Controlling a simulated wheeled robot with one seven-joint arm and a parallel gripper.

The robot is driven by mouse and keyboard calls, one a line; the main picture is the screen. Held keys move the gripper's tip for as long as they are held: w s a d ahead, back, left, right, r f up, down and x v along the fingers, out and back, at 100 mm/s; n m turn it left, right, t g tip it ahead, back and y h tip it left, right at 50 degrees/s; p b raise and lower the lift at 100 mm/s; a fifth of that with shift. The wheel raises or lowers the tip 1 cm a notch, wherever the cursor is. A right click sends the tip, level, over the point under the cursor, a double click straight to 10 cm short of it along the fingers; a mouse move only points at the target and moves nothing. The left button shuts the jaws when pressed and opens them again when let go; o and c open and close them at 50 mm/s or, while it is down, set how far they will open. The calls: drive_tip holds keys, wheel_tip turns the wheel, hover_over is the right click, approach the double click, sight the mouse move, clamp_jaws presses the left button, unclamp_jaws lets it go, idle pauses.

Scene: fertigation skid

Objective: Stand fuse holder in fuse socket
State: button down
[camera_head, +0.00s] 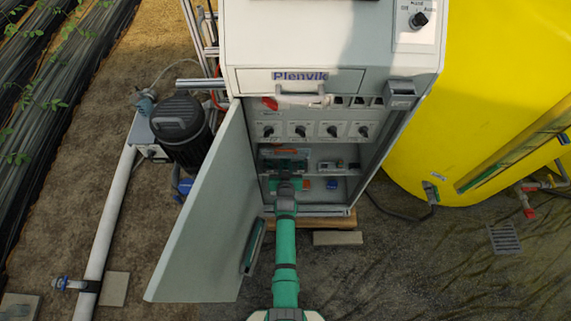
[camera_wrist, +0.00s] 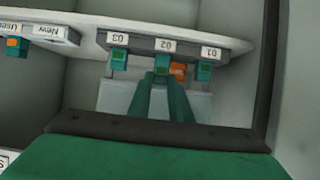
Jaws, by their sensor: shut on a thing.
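A grey socket strip (camera_wrist: 190,46) with upside-down labels 03, 02 and 01 runs across the top of the wrist view. Small green fuse holders show at 03 (camera_wrist: 118,58) and 01 (camera_wrist: 204,68). A green fuse holder (camera_wrist: 162,67) lies between my gripper's fingertips (camera_wrist: 161,76) at the 02 label. My gripper is shut on it. Whether this holder is fully seated in its socket is hidden. In the head view my gripper (camera_head: 287,181) reaches into the open cabinet, just below the dark green strip (camera_head: 285,162).
An orange thing (camera_wrist: 180,70) shows just right of the held holder. A labelled New/Used tray (camera_wrist: 45,33) with a green-and-orange holder (camera_wrist: 16,46) is at left. The open cabinet door (camera_head: 208,220) stands left of my arm. A row of knobs (camera_head: 300,131) is above.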

drive_tip(key=shift+f, duration=0.55)
drive_tip(key=c, duration=1.5)
unclamp_jaws()
drive_tip(key=shift+c, duration=0.2)
drive_tip(key=shift+s, duration=0.1)
drive_tip(key=v, duration=1)
drive_tip(key=shift+s, duration=0.3)
drive_tip(key=shift+r, duration=0.15)
drive_tip(key=shift+s, duration=0.1)
